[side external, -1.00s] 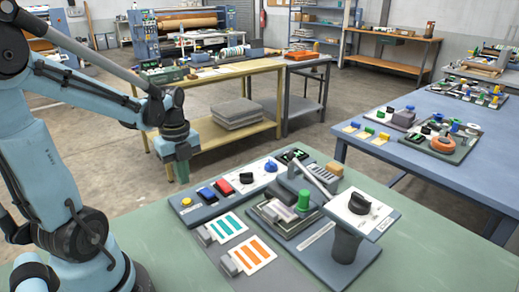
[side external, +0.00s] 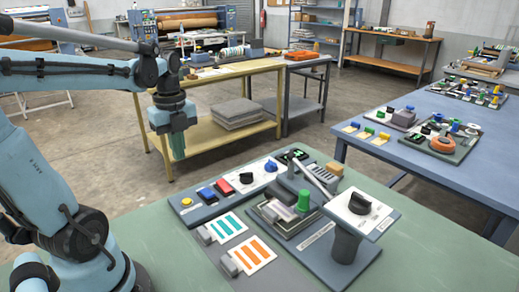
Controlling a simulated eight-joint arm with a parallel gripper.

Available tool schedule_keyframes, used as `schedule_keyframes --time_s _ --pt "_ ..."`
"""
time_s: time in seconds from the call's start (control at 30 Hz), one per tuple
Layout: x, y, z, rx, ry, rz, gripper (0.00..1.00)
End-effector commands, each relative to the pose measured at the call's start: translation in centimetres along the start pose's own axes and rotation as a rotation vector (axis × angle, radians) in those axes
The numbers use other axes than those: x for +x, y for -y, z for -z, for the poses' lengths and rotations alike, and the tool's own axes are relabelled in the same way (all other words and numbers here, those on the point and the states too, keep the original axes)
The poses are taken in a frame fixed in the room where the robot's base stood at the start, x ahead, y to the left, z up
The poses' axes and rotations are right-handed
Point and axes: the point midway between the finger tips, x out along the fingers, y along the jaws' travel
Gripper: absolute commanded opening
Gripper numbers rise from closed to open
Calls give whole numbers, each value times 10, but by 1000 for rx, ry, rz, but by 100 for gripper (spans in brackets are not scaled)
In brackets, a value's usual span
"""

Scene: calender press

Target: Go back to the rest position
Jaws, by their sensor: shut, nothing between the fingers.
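My gripper (side external: 178,150) hangs at the end of my arm, pointing down. It is in the air, above and to the left of the control panel's back left corner, and apart from everything. Its fingers are together and nothing shows between them.
The green table (side external: 165,262) is bare between my base and the panel. Two striped cards, teal (side external: 227,224) and orange (side external: 254,254), lie at the panel's front. A yellow bench (side external: 253,72) stands behind, and a blue table (side external: 450,175) with more panels is at the right.

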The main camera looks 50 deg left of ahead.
Motion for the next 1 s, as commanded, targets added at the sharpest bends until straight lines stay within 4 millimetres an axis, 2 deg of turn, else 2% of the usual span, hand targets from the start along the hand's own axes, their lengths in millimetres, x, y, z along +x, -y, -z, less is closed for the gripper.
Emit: schedule_keyframes --time_s 0.33,0.47,0.77,1.0 --pt "0 0 0 -2 0 1 0" --pt "1 3 6 -53 13 20 0" --pt "8 25 53 -490 33 204 0" --pt "13 39 96 -892 -78 376 0"
